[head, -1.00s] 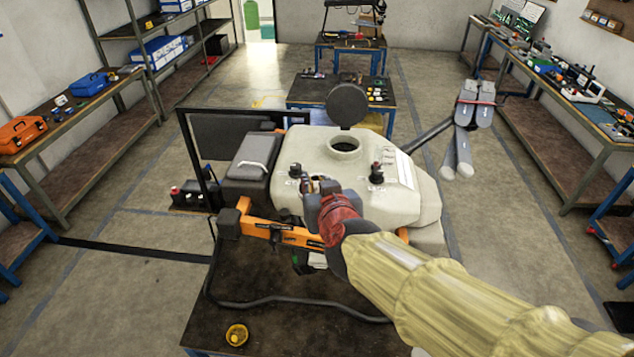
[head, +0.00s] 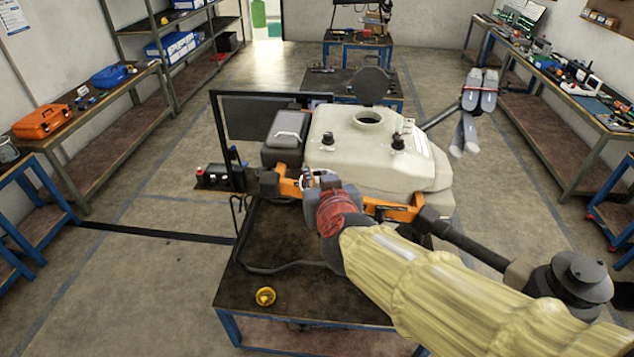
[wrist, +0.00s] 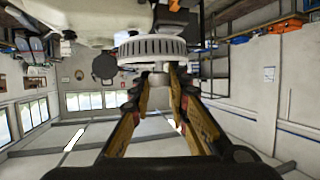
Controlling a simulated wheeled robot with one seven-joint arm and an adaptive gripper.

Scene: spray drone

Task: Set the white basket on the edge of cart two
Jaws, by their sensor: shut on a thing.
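My gripper (wrist: 160,80) is shut on the white basket (wrist: 150,48), a round, ribbed, pale piece at the fingertips in the wrist view. In the head view my gripper (head: 312,181) is at the front left of the drone's tank (head: 345,150), above the orange frame; the basket is mostly hidden there. The tank's round filler mouth (head: 369,118) is open, with its black lid (head: 370,86) raised behind it. A dark-topped cart (head: 300,300) with blue legs stands under the drone. I cannot tell which cart is cart two.
A yellow cap (head: 265,296) lies on the near cart top, whose front left is otherwise mostly bare. A drone arm with a black motor (head: 578,280) sticks out at the right. Another cart (head: 335,82) stands behind the drone. Benches line both sides, with open floor at the left.

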